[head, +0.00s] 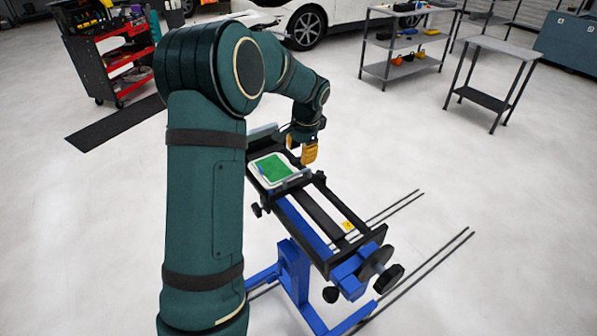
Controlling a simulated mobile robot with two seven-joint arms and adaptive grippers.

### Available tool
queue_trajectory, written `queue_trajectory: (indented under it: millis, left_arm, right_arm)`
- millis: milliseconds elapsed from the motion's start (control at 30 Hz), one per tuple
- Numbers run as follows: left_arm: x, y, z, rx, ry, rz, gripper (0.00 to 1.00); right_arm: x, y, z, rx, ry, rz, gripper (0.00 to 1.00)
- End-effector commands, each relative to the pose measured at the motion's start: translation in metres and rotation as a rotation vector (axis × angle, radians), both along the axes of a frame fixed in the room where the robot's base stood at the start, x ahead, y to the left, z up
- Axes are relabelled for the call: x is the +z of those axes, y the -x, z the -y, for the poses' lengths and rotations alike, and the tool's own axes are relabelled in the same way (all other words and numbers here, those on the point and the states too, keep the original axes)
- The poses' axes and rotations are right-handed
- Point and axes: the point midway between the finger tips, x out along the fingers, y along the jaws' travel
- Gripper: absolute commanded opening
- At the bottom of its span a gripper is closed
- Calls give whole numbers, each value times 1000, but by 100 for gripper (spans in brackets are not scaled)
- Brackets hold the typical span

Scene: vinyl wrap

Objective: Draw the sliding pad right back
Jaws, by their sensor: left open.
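The sliding pad (272,168), with a green face and a pale border, sits at the far end of a blue stand (293,263) with dark rails (325,211). My left arm comes in from the left and reaches over the stand. My left gripper (302,152) has yellow fingers and is open, just beyond the pad's right side, by a grey bar at the pad's near edge. I cannot tell whether the fingers touch the pad or bar. My arm hides part of the stand's left side. My right gripper is out of view.
A black knob and wheel (376,262) are at the stand's near end. A red tool cart (112,60) stands back left, a white car (300,18) behind. A grey shelf (405,45) and a small table (492,75) stand back right.

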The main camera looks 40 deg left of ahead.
Motion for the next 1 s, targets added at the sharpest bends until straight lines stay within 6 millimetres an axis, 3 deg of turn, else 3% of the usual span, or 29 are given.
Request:
queue_trajectory:
  millis: [200, 400, 600, 900, 933, 1000]
  left_arm:
    - [-46, -2, -8, 0, 1, -4, 41]
    - [-74, -4, -13, -1, 1, -3, 41]
    - [-86, -5, -16, -1, 1, 0, 41]
    - [-87, -5, -16, 0, 1, 1, 41]
    - [-87, -5, -16, 0, 1, 1, 37]
    - [-87, -5, -16, 0, 1, 1, 12]
  right_arm:
    - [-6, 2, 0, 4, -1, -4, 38]
    - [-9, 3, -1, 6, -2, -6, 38]
    - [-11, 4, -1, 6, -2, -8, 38]
    - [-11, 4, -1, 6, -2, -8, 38]
    - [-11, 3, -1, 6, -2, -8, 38]
    - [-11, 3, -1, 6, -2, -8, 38]
